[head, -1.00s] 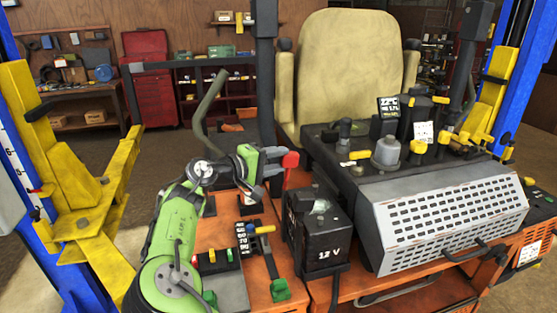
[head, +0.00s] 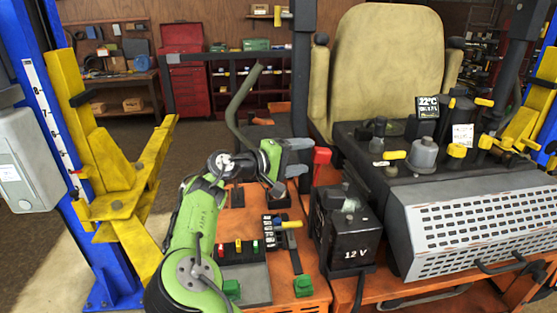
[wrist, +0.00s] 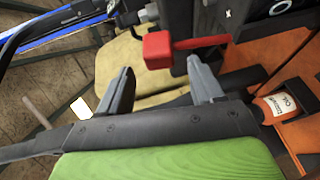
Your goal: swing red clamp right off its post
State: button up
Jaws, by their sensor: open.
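The red clamp (head: 321,156) stands left of the seat's front, above and behind the black 12 V battery (head: 347,235). In the wrist view the clamp (wrist: 157,50) is a red block with a thin red bar running right. My gripper (head: 305,158) is just left of the clamp, its grey fingers pointing at it. In the wrist view my gripper (wrist: 162,76) is open, fingers apart, with the red block just beyond and between the tips. Nothing is held. I cannot tell whether a finger touches the clamp. The clamp's post is not clearly visible.
A black console with yellow-tipped levers (head: 397,155) and a perforated grille (head: 480,225) fill the right. A yellow lift arm (head: 125,195) stands left. A bent grey-green lever (head: 240,105) rises behind my gripper. An orange-red bottle (wrist: 281,104) is right of my gripper.

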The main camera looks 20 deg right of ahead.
jog(key=s+a+r, duration=0.1)
jog(key=a+r, duration=0.1)
jog(key=a, duration=1.1)
jog(key=shift+s+a+p, duration=0.15)
jog(key=shift+s+p, duration=0.1)
jog(key=shift+p, duration=0.2)
